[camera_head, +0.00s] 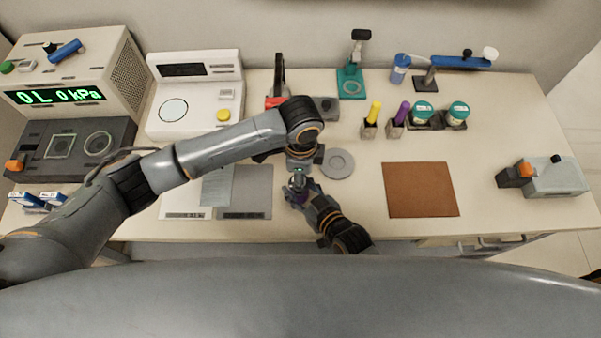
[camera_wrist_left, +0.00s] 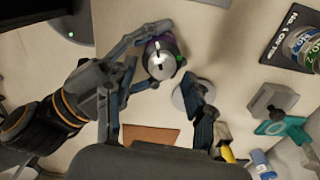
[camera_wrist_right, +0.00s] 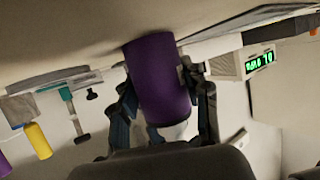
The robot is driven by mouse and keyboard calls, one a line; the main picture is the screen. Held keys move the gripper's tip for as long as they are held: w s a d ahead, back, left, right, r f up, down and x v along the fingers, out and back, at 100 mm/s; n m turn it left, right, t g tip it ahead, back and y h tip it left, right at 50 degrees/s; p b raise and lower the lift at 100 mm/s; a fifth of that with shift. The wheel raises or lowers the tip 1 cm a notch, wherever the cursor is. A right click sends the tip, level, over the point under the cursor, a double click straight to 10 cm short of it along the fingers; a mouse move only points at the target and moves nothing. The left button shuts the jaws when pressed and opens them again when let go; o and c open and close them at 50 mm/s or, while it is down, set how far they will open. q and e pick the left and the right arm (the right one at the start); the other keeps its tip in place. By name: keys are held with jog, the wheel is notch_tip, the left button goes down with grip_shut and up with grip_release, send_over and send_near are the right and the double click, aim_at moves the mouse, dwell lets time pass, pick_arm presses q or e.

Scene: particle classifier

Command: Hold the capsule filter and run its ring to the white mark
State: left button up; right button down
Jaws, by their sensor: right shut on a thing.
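The capsule filter is a purple cylinder (camera_wrist_right: 158,75), filling the space between my right gripper's fingers (camera_wrist_right: 167,98) in the right wrist view. In the left wrist view its rounded grey metallic end (camera_wrist_left: 161,64) faces the camera, with a little purple showing around it. My right gripper reaches it from the left there and is shut on its body. My left gripper (camera_wrist_left: 160,82) is open, its fingers spread near the capsule's grey end. In the head view my left gripper (camera_head: 300,168) hangs just above the capsule (camera_head: 297,182). I cannot clearly make out the white mark.
A grey round disc (camera_head: 338,163) lies beside the grippers, and a brown mat (camera_head: 420,190) lies to the right. Yellow and purple-capped holders (camera_head: 372,115) and teal-lidded jars (camera_head: 424,110) stand behind. A white instrument (camera_head: 195,95) and a pressure display (camera_head: 60,97) stand left.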

jog(key=shift+s+f, duration=0.1)
jog(key=shift+f, duration=0.1)
pick_arm(q)
notch_tip(320, 180, up, 12)
dwell(0.4)
jog(key=shift+f, duration=0.1)
pick_arm(e)
jog(key=c, duration=0.6)
grip_release()
jog(key=shift+r, duration=0.1)
jog(key=v, duration=1.2)
